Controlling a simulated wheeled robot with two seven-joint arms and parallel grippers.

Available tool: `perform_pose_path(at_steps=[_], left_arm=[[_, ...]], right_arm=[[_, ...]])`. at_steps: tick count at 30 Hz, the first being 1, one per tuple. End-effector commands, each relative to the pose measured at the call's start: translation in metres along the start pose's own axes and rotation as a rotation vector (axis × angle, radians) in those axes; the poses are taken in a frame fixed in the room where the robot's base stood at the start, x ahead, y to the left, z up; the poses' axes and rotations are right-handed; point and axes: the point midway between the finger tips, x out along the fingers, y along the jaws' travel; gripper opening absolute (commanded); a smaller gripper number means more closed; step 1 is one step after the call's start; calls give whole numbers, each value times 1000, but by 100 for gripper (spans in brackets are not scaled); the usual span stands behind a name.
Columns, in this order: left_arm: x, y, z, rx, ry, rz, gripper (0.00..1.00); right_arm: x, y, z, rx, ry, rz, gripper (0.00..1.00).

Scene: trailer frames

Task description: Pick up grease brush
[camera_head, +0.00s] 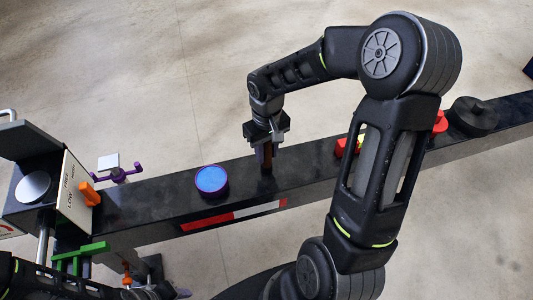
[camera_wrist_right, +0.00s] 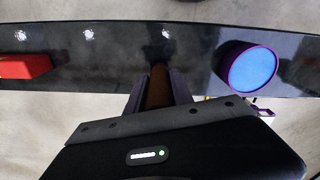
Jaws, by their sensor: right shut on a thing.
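The grease brush shows as a brown handle (camera_head: 267,158) standing upright at the black beam's top, and its lower end is dark and hard to make out. My right gripper (camera_head: 266,143) points down over the beam and is shut on the handle. In the right wrist view the brown handle (camera_wrist_right: 158,88) sits between the two fingers of the right gripper (camera_wrist_right: 158,95). My left gripper (camera_head: 172,292) is only partly in view at the bottom left edge, and its jaws cannot be made out.
The long black beam (camera_head: 225,205) crosses the view. A purple-rimmed tub with a blue top (camera_head: 211,180) stands left of the brush. Red pieces (camera_head: 340,147) and a black round part (camera_head: 473,115) are to the right. A box with a lever panel (camera_head: 75,190) is at the left.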

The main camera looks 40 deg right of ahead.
Motion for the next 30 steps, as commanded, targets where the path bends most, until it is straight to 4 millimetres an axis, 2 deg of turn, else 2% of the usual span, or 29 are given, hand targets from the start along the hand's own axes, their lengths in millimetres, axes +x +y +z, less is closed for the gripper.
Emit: perform_pose_path(at_steps=[9, 14, 24, 30], left_arm=[[0, 0, 0, 0, 0, 0, 30], [-1, 0, 0, 0, 0, 0, 30], [-6, 2, 0, 0, 0, 0, 30], [-8, 3, 0, -1, 0, 0, 30]], right_arm=[[-1, 0, 0, 0, 0, 0, 0], [-11, 0, -1, 0, 3, 1, 0], [-73, 0, -1, 0, 5, 2, 0], [-97, 0, -1, 0, 3, 1, 0]])
